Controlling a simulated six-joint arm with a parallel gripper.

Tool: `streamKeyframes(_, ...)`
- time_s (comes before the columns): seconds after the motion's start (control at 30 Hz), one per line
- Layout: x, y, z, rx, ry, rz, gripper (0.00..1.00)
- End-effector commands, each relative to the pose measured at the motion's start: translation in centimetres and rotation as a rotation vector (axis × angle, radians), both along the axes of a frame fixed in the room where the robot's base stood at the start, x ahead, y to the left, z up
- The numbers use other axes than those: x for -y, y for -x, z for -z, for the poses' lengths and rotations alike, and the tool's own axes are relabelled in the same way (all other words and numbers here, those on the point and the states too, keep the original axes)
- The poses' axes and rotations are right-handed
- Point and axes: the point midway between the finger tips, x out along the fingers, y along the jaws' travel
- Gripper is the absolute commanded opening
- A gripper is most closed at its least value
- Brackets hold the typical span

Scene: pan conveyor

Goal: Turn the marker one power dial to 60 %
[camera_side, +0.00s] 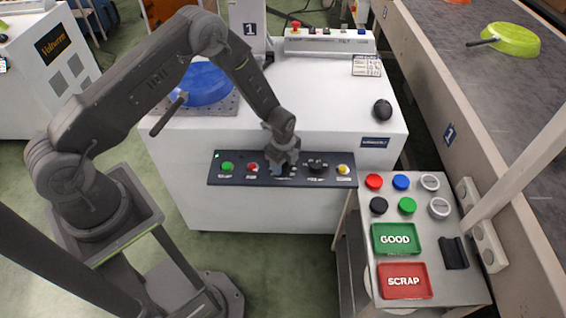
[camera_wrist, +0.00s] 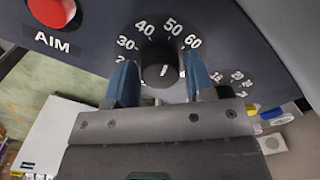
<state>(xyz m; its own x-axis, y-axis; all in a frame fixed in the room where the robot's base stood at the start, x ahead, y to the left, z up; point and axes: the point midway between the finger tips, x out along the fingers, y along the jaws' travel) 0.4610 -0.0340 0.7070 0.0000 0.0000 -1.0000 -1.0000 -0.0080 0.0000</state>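The power dial (camera_wrist: 162,72) is a round black knob with a short white line, on a dark panel with a white number scale. The line points upward in the wrist view, roughly between 40 and 50. The blue fingers of my gripper (camera_wrist: 159,64) stand on either side of the knob, with a slim gap showing on the right; contact on the left is unclear. In the side view my gripper (camera_side: 283,166) is at the middle of the control panel (camera_side: 222,180) and hides most of this dial.
A red button (camera_wrist: 52,9) labelled AIM sits left of the dial; a green button (camera_side: 227,167) lies farther left. Another black dial (camera_side: 316,167) and a yellow button (camera_side: 343,170) are to the right. A blue pan (camera_side: 205,84) rests on the machine.

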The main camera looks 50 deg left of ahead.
Motion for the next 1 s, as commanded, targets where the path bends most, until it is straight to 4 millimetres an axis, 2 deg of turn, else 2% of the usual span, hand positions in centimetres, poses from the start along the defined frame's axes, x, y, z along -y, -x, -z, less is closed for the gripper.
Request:
streamKeyframes(0.03,0.0,0.0,0.0,0.000,0.000,0.000,0.54)
streamKeyframes(0.17,0.0,0.0,0.0,0.000,0.000,0.000,0.65)
streamKeyframes(0.37,0.0,0.0,-0.1,0.000,0.000,-0.001,0.65)
streamKeyframes(0.5,0.0,-0.1,-0.8,0.002,0.000,-0.001,0.65)
streamKeyframes(0.67,0.0,-0.1,-3.5,0.004,0.000,-0.001,0.65)
streamKeyframes(1.0,0.0,-0.1,-10.8,0.004,0.000,-0.001,0.65)
